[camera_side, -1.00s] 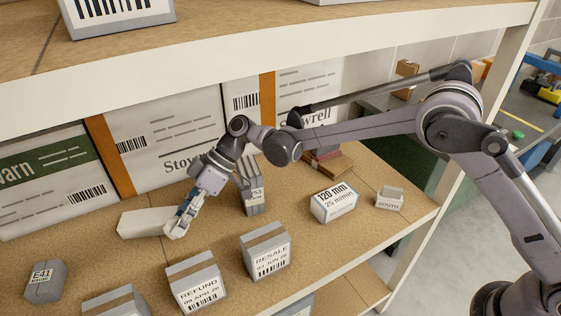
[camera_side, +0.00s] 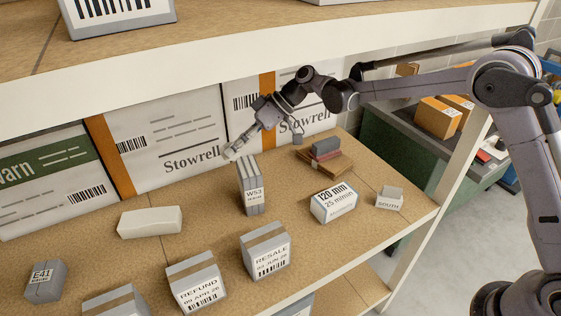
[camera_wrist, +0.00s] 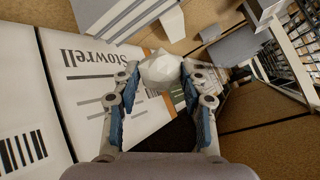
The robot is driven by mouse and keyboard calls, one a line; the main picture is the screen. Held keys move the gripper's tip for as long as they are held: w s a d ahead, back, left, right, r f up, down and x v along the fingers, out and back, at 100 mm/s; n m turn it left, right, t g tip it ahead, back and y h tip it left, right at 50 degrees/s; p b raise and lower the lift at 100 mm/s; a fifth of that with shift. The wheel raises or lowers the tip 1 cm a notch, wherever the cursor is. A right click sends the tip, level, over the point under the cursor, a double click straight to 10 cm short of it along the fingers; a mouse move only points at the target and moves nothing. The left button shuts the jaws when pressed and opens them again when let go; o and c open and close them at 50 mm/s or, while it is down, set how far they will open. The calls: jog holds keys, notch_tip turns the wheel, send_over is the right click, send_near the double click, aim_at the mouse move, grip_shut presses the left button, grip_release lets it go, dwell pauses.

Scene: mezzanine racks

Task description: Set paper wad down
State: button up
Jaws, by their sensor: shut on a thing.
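The paper wad (camera_wrist: 160,68) is a small, white, faceted lump between the fingertips in the wrist view. My gripper (camera_wrist: 160,76) is shut on it, one blue-padded finger on each side. In the side view my gripper (camera_side: 236,146) is up above the shelf board (camera_side: 205,205), in front of the white Stowrell cartons. The wad (camera_side: 229,154) shows there only as a small pale spot at the fingertips. It looks clear of the board, up and to the left of the grey W53 block (camera_side: 250,185).
A cream block (camera_side: 150,222) lies to the left. Grey boxes marked REFUND (camera_side: 197,285) and RESALE (camera_side: 265,252) stand along the front. A 120 mm box (camera_side: 334,203), a SOUTH block (camera_side: 390,198) and a brown stack (camera_side: 324,160) are to the right. Board between cream block and W53 is bare.

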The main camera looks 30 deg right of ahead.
jog(key=w+d+m+t+h, duration=0.1)
jog(key=w+d+m+t, duration=0.15)
jog(key=d, duration=1.05)
jog(key=w+d+m+t+h, duration=0.15)
jog(key=d+m, duration=0.25)
jog(key=d, duration=0.8)
jog(key=shift+t, duration=0.3)
jog(key=w+a+f, duration=0.1)
jog(key=a+f, duration=0.2)
jog(key=f, duration=0.1)
jog(key=w+a+f, duration=0.1)
jog(key=a+f, duration=0.3)
jog(key=w+a+f, duration=0.2)
jog(key=a+f, duration=0.2)
jog(key=shift+a, duration=0.1)
jog(key=shift+f, duration=1.95)
jog(key=shift+f, duration=0.15)
jog(key=o, duration=0.9)
